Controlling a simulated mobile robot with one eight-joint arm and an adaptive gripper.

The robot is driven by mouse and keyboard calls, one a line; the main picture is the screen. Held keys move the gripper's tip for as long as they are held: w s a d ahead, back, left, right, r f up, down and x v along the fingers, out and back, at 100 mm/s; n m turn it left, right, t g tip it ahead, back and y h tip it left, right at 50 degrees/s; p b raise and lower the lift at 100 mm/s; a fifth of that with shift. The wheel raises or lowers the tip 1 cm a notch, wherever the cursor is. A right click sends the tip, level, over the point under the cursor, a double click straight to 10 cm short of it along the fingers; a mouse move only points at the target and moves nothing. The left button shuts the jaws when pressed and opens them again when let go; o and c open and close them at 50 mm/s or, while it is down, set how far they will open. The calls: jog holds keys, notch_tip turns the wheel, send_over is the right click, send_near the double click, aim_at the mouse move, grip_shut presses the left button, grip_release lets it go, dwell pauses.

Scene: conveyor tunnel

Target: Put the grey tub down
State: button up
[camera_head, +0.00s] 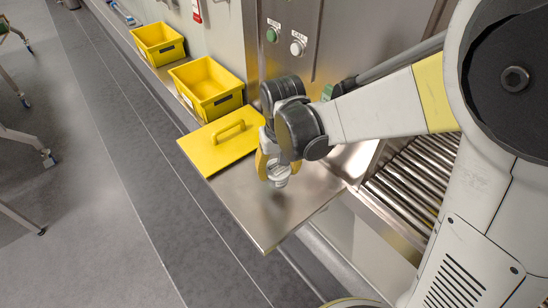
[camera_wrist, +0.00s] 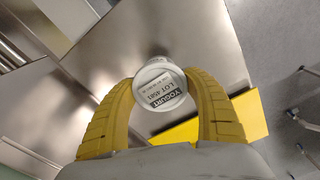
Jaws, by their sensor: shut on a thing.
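The grey tub (camera_wrist: 160,88) is small and pale, with a label that reads YOGURT and a lot number. In the head view only a little of the tub (camera_head: 280,173) shows between the yellow fingers. My gripper (camera_head: 270,168) is shut on it, with one finger on each side, as the wrist view also shows. The tub is over the bare steel shelf (camera_head: 262,214), just right of the yellow lid. I cannot tell whether it touches the steel.
A yellow lid with a handle (camera_head: 222,143) lies on the shelf's left part. Two yellow bins (camera_head: 208,88) (camera_head: 158,44) stand beyond it along the wall. A roller conveyor (camera_head: 415,185) is at right. A panel with two buttons (camera_head: 286,40) is behind. The shelf's front is clear.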

aim_at(280, 171)
jog(key=shift+f+b, duration=0.65)
jog(key=shift+f, duration=1.4)
jog(key=shift+f, duration=0.1)
jog(key=o, duration=1.5)
jog(key=r+p, duration=0.1)
jog(key=r, duration=0.3)
jog(key=r+p, duration=0.1)
jog(key=r, duration=0.3)
jog(key=r+p, duration=0.2)
jog(key=r, duration=0.2)
jog(key=shift+s+d+r, duration=0.1)
jog(key=shift+s+d, duration=0.05)
jog(key=shift+s, duration=0.25)
